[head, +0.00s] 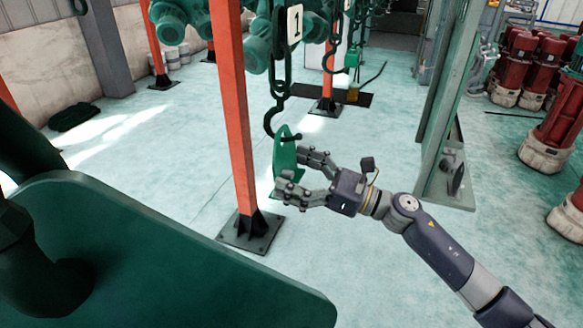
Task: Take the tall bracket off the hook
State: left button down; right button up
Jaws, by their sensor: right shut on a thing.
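The tall bracket (284,158) is a narrow green plate with a dark pin near its top. It stands upright in the middle of the head view, just below and right of the dark hook (270,122). The hook hangs on a chain under the green hoist marked 1. The bracket's top is very close to the hook; I cannot tell whether it still bears on it. My right gripper (292,174) comes from the right and is shut on the bracket, its fingers covering part of the right side. My left gripper is not in view.
An orange post (236,120) on a dark base plate stands just left of the bracket. A second hook (332,62) hangs behind. A green steel column (452,110) stands at right, red machines (525,62) beyond. A large green panel (150,245) fills the lower left.

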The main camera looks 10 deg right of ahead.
jog(key=shift+r, duration=0.2)
jog(key=shift+s+d+r+g+h+p, duration=0.15)
jog(key=shift+s+d+h+p, duration=0.2)
jog(key=shift+p, duration=0.5)
jog(key=shift+s+d+r+g+h+p, duration=0.15)
jog(key=shift+d+p, duration=0.25)
jog(key=shift+p, duration=0.45)
jog(key=shift+d, duration=0.1)
jog(key=shift+s+d+r+g+h+p, duration=0.15)
jog(key=shift+s+d+r+h+p, duration=0.15)
jog(key=shift+p, duration=0.2)
jog(key=shift+s+d+r+g+h+p, duration=0.1)
jog(key=shift+s+d+g+p, duration=0.05)
jog(key=shift+d+p, duration=0.25)
jog(key=shift+s+d, duration=0.15)
jog(key=shift+s+d+r+b, duration=0.25)
jog(key=shift+d+r+b, duration=0.05)
jog(key=shift+d, duration=0.05)
